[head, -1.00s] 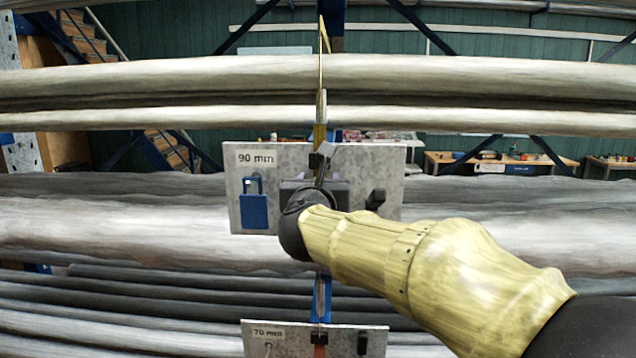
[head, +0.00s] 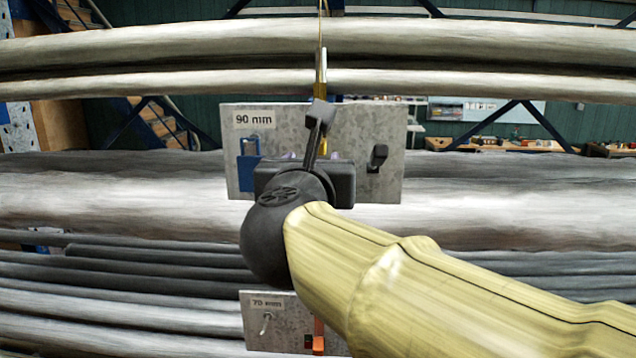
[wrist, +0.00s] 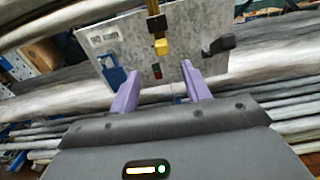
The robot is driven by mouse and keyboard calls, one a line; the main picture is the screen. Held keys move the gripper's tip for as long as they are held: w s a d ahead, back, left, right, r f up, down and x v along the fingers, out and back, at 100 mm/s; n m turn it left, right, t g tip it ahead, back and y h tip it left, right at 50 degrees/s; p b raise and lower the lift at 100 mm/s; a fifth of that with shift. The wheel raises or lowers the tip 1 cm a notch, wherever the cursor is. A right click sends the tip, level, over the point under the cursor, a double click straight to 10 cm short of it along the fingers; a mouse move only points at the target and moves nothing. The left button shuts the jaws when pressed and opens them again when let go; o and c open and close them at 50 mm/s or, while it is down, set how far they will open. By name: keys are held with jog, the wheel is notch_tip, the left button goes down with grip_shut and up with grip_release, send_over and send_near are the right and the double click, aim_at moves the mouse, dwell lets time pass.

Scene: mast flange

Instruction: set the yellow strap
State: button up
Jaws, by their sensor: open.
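The yellow strap (head: 321,82) hangs down in front of the cable bundles to the "90 mm" plate (head: 350,135). In the wrist view the strap (wrist: 153,10) ends in a yellow block (wrist: 161,47) over the plate. My gripper (head: 312,156) is in front of the plate's lower middle. In the wrist view its two purple fingers (wrist: 161,70) are spread with nothing between them. The yellow block is beyond and a little above the fingertips, apart from them. A black hook (wrist: 218,45) is on the plate's right. In the head view my gripper hides the plate's lower middle.
A blue padlock-shaped piece (head: 248,170) is on the plate's left. Thick grey cable bundles (head: 120,205) run across above, behind and below. A workbench (head: 490,145) stands far back.

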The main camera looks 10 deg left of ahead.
jog(key=s, duration=0.3)
jog(key=shift+d, duration=0.15)
jog(key=w+d+f+n+g+y, duration=0.1)
jog(key=w+d+f+n+g, duration=0.25)
jog(key=f+n, duration=0.8)
jog(key=w+d+f+n+g+y, duration=0.15)
jog(key=w+d+f+n, duration=0.25)
jog(key=f+n, duration=0.7)
jog(key=s+d+f+n+g+h, duration=0.2)
jog(key=s+d+f+n+g, duration=0.3)
jog(key=f, duration=0.6)
jog(key=s+d+f+n+g+h, duration=0.1)
jog(key=s+d+f+n+g, duration=0.4)
jog(key=s+d+f+n, duration=0.2)
jog(key=s+d+f, duration=0.2)
jog(key=d+f, duration=0.1)
jog(key=f, duration=0.1)
jog(key=shift+s+d+f+n+h, duration=0.25)
jog(key=shift+d+f+n+h, duration=0.05)
jog(key=shift+n+h, duration=0.05)
